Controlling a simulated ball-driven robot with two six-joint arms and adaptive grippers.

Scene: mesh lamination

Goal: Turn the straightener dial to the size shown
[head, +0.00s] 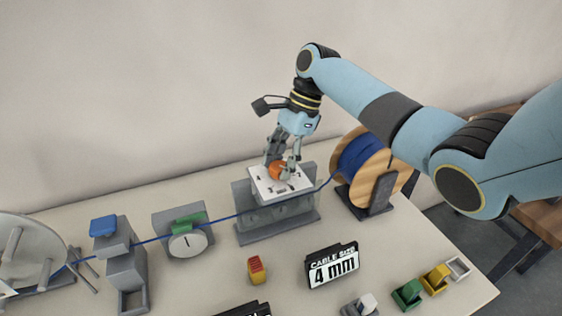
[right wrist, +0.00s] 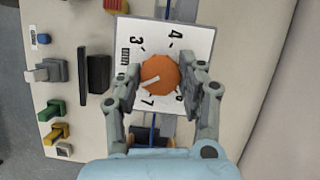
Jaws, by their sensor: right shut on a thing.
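The straightener's orange dial (right wrist: 160,74) sits on a white plate (right wrist: 184,30) marked with numbers; 3, 4 and 7 can be read. The dial's white line points to the lower left in the right wrist view, away from the 4. My right gripper (head: 281,168) is shut on the dial from above, one finger on either side; it also shows in the right wrist view (right wrist: 159,85). The grey straightener (head: 258,222) stands under the plate. The size sign (head: 332,266) reads "CABLE SIZE 4 mm". My left gripper is out of view.
A blue cable runs from the wooden spool (head: 386,166) through the straightener, past a white gauge (head: 187,244) and a blue-topped grey stand (head: 103,226) to a reel. A red-yellow block (head: 256,269) and green (head: 407,293) and yellow (head: 436,278) pieces lie in front.

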